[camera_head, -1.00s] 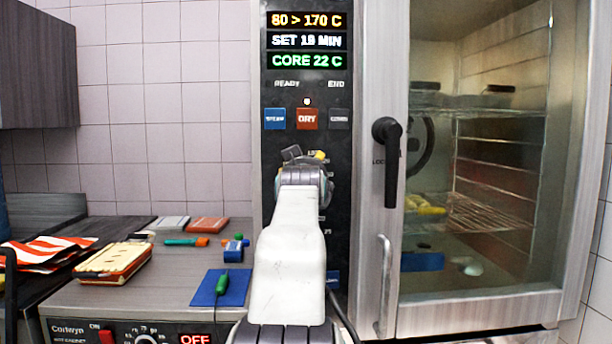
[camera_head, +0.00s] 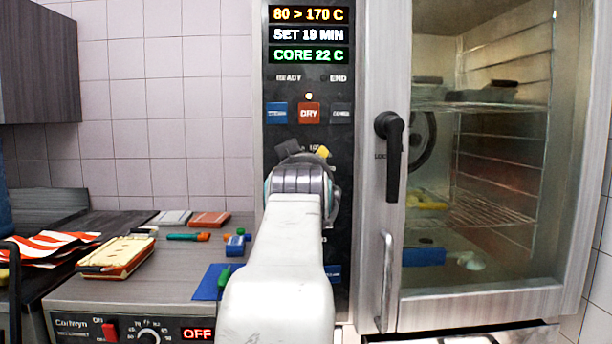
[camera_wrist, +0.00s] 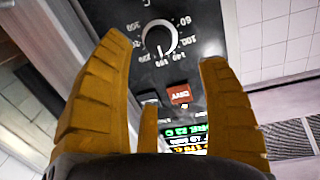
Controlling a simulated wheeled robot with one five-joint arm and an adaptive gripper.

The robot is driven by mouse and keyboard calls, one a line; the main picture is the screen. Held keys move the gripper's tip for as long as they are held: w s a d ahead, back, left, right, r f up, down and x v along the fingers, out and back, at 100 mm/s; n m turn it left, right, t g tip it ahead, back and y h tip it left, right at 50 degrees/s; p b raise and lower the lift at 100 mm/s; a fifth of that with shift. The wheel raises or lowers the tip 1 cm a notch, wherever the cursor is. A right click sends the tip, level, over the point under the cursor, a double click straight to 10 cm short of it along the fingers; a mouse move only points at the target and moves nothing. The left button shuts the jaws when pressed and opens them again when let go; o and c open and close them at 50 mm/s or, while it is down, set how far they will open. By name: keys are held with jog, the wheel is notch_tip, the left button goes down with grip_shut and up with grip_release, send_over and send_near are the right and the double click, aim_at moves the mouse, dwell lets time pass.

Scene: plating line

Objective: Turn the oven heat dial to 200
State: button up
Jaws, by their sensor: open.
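The oven heat dial (camera_wrist: 160,40) is a round dark knob with a pale pointer line on a printed scale, upside down in the wrist view. The pointer faces the lower part of the scale in that picture; the exact number is too small to read surely. In the head view my arm hides the dial. The oven display (camera_head: 308,14) reads 80 > 170 C. In the head view only the gripper's tip (camera_head: 306,153) shows above my wrist.
The red DRY button (camera_head: 308,113) sits on the panel above my gripper. The oven door handle (camera_head: 392,155) stands out to the right. A counter (camera_head: 175,263) at left carries a blue mat, a sandwich-like block and small tools. A lower unit reads OFF (camera_head: 196,334).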

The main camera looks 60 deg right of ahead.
jog(key=shift+s+a, duration=0.25)
jog(key=shift+a, duration=0.15)
jog(key=shift+r, duration=0.15)
